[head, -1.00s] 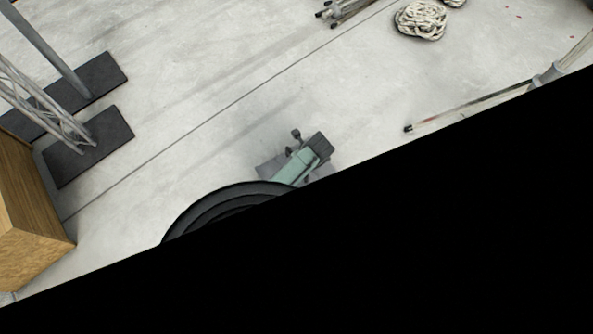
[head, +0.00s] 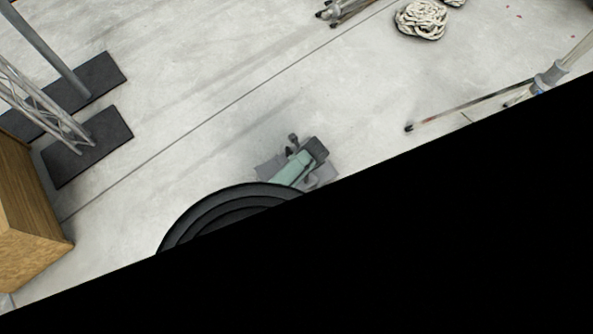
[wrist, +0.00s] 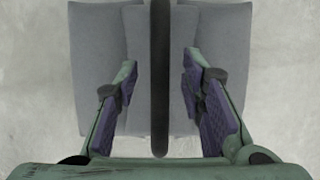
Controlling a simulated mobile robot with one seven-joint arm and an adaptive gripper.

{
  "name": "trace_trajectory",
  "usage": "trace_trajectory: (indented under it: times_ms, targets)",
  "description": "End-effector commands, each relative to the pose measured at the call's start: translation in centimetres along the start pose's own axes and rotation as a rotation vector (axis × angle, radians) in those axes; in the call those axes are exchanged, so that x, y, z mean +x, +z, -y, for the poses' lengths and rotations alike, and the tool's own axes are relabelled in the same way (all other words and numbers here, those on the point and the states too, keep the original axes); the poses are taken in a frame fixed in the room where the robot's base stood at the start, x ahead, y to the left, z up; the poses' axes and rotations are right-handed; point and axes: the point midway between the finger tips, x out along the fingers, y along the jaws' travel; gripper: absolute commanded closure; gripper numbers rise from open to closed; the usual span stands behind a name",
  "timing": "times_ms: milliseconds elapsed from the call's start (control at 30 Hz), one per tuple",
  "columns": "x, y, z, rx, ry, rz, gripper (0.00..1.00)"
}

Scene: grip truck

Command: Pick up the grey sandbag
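The grey sandbag (wrist: 98,45) lies on the floor below my gripper and fills the upper middle of the wrist view. It has two plump halves with a dark strap or handle standing along its middle (wrist: 160,110). My gripper (wrist: 160,72) is open, with one purple-padded finger on each side of the dark strap and a gap on both sides. In the head view, my gripper (head: 295,158) is above the sandbag (head: 325,176), whose grey edges show on both sides of it. The rest of the bag is hidden by my arm.
A wooden box (head: 25,225) stands at the left, near truss stands on dark base plates (head: 92,146). Coiled rope (head: 420,18) lies at the top right, and a stand leg (head: 460,113) is at the right. Bare floor surrounds the bag. Black hides the lower right.

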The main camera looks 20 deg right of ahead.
Motion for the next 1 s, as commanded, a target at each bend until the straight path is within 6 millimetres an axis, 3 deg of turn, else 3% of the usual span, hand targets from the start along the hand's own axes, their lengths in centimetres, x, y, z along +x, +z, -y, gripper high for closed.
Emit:
trace_trajectory:
  times_ms: [533,1000]
  targets:
    - [0.25,-0.10,-0.01,0.000,0.000,0.000,0.64]
    - [0.26,-0.10,-0.01,0.000,0.000,0.000,0.96]
